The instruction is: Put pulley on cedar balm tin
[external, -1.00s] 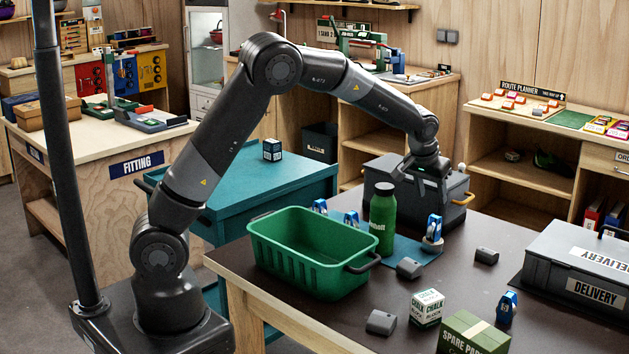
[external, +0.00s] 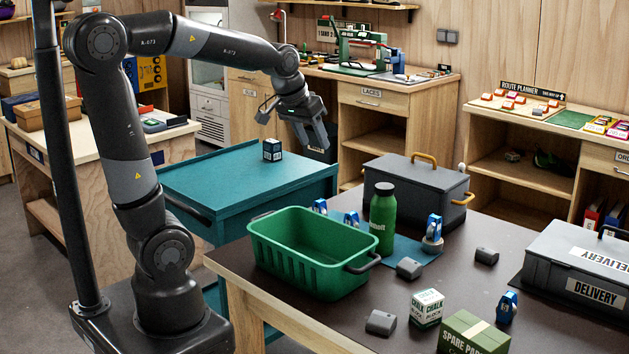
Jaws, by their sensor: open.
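A blue pulley (external: 434,227) stands upright on a low, round, pale tin (external: 432,246) at the right end of the blue mat. The tin's label is too small to read, so I cannot confirm it is cedar balm. Similar blue pulleys stand at the mat's far-left side (external: 320,206), behind the green crate (external: 351,218) and on the table's right part (external: 507,306). My gripper (external: 314,143) is open and empty. It is high above the far right part of the teal cabinet, well away from the pulley on the tin.
A green bottle (external: 383,218) stands left of the tin, beside the green crate (external: 300,272). A dark cooler box (external: 410,190) is behind. Small grey blocks (external: 409,268), a chalk box (external: 427,308) and the grey delivery case (external: 580,262) are on the table. A small dark box (external: 272,149) sits on the teal cabinet (external: 240,180).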

